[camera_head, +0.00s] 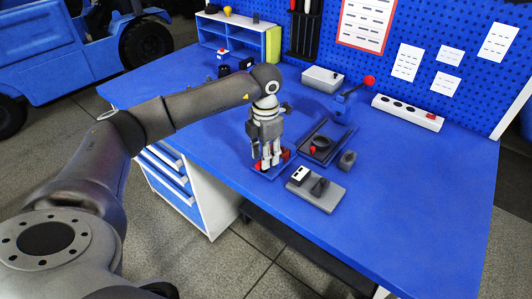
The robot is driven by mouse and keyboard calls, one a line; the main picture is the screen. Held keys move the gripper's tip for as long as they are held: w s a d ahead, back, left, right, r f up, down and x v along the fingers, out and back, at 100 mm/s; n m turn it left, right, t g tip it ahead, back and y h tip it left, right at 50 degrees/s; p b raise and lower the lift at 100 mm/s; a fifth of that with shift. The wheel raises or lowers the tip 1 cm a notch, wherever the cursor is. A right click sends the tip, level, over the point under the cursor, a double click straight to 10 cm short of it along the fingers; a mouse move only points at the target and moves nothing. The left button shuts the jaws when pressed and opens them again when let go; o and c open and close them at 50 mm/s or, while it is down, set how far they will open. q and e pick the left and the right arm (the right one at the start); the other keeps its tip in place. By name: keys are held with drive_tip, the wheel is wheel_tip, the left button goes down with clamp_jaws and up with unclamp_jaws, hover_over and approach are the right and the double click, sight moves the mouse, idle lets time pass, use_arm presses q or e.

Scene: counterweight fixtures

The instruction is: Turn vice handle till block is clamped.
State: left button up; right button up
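A small blue fixture with red parts (286,155) stands on the blue bench directly under my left gripper; it looks like the vice. My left gripper (268,163) points straight down with its pale fingers at this fixture. The gripper hides most of the fixture, so its handle, jaws and any block in it cannot be made out. I cannot tell whether the fingers touch or grip anything. My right gripper is not in view.
Right of the gripper are a grey plate (326,198) with small parts, a dark tray (313,154), and a blue fixture with a red-knobbed lever (369,80). A power strip (407,112) lies behind. The bench's right part (430,190) is clear.

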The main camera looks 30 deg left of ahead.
use_arm(q)
drive_tip(key=shift+o, duration=0.5)
drive_tip(key=shift+s+d+f, duration=0.1)
drive_tip(key=shift+s, duration=0.05)
drive_tip(key=shift+r+p, duration=0.55)
drive_tip(key=shift+r, duration=0.15)
drive_tip(key=shift+r+p, duration=0.8)
drive_tip(key=shift+r, duration=0.5)
drive_tip(key=shift+r+p, duration=0.6)
drive_tip(key=shift+r, duration=0.2)
wheel_tip(320, 180, up, 7)
drive_tip(key=p, duration=0.4)
